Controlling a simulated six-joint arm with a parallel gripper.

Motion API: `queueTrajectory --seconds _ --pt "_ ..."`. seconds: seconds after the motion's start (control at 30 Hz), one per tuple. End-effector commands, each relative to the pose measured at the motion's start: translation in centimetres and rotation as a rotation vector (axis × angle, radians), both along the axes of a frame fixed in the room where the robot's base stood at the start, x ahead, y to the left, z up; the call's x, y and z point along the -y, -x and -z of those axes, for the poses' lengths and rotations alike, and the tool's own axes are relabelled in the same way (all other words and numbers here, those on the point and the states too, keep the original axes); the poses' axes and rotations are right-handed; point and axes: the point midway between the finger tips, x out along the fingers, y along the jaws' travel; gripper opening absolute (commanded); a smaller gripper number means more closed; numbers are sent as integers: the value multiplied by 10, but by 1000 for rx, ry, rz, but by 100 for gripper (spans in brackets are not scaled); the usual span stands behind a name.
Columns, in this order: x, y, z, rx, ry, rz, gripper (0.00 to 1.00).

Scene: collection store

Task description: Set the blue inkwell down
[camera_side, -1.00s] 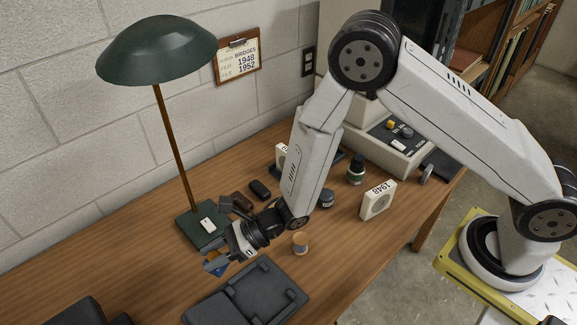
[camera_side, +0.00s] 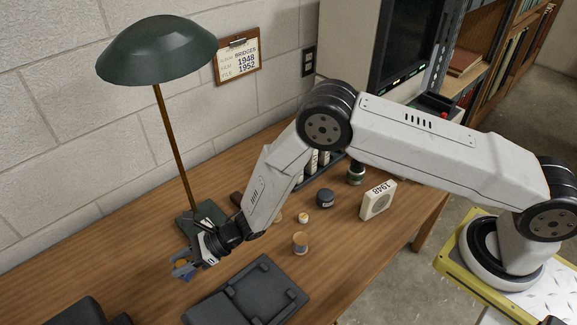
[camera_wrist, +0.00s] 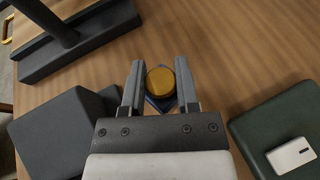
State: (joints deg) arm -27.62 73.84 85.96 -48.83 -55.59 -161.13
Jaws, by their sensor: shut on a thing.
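The blue inkwell has an amber cap (camera_wrist: 160,80), with its dark blue body (camera_wrist: 163,104) showing just below the cap in the wrist view. My gripper (camera_wrist: 158,88) is shut on it, one finger on each side. In the side view my gripper (camera_side: 184,268) is low over the desk, in front of the green lamp base. Only a little of the inkwell (camera_side: 188,278) shows there, past the fingers. I cannot tell whether its underside touches the wood.
The lamp base (camera_wrist: 290,130) lies right of my gripper in the wrist view. A dark block (camera_wrist: 65,130) lies left. Wood beyond the inkwell is bare.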

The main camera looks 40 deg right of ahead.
Motion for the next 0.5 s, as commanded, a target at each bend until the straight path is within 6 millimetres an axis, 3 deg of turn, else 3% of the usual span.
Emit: queueTrajectory --seconds 0.5 --pt "-4 -6 12 -1 0 0 0"
